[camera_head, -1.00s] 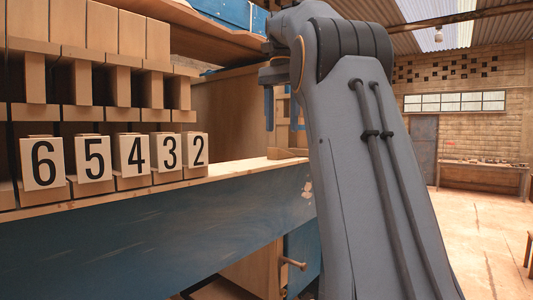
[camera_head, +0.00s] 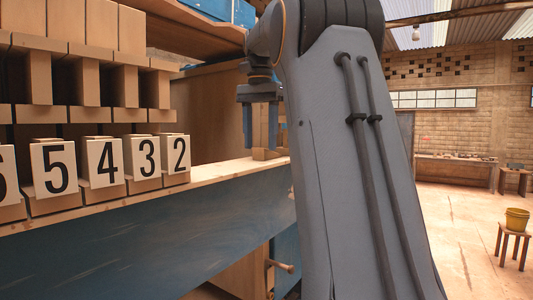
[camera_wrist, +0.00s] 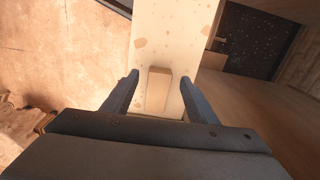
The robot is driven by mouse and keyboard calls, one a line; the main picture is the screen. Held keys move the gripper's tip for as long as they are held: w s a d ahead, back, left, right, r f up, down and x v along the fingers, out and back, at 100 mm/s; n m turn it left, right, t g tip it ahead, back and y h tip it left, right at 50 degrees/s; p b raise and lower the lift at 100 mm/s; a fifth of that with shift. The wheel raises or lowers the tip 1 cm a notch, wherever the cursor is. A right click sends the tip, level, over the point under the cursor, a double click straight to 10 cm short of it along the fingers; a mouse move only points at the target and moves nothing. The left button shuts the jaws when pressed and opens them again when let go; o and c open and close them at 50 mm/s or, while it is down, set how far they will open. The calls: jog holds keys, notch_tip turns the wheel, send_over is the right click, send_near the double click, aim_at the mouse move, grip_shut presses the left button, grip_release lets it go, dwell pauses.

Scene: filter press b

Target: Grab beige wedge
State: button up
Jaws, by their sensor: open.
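The beige wedge (camera_wrist: 157,90) lies on the pale wooden ledge (camera_wrist: 165,35) in the wrist view. It is between the two fingers of my gripper (camera_wrist: 159,79), with a gap on each side. In the head view my gripper (camera_head: 261,127) hangs open, fingers down, over the far end of the ledge (camera_head: 230,172). A small beige piece (camera_head: 265,154), which looks like the wedge, shows below the fingers; my arm hides part of the area to its right.
White number cards, such as the 2 (camera_head: 179,153), stand on wooden blocks left along the ledge. Wooden bars hang above them. A blue panel (camera_head: 150,235) fronts the ledge.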

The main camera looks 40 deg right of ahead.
aim_at(259, 154)
jog(key=shift+f, duration=1.25)
jog(key=c, duration=1.1)
jog(key=shift+a+r, duration=0.1)
